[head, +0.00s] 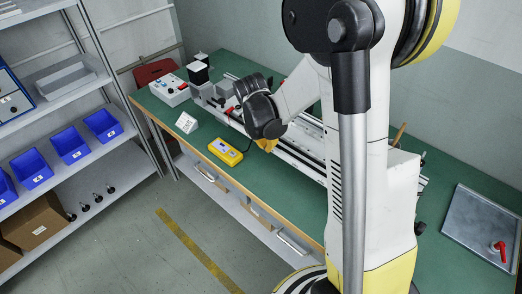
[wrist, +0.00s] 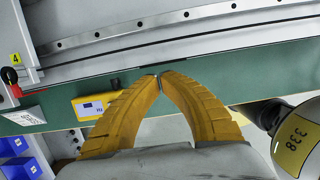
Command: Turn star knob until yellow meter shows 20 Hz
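The yellow meter (head: 225,151) lies on the green bench near its front edge. In the wrist view the meter (wrist: 93,106) shows left of the fingers, its small blue display too small to read. My gripper (wrist: 160,75) has two curved yellow ribbed fingers whose tips meet, with nothing seen between them. In the head view the gripper is mostly hidden by my black wrist, with a bit of yellow finger showing just right of the meter, in front of the rail. I cannot make out the star knob for certain in either view.
The long metal rail (wrist: 200,25) runs across the green bench (head: 205,132) behind my fingers. Shelves with blue bins (head: 70,146) are at left. A grey tray (head: 472,222) lies at right.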

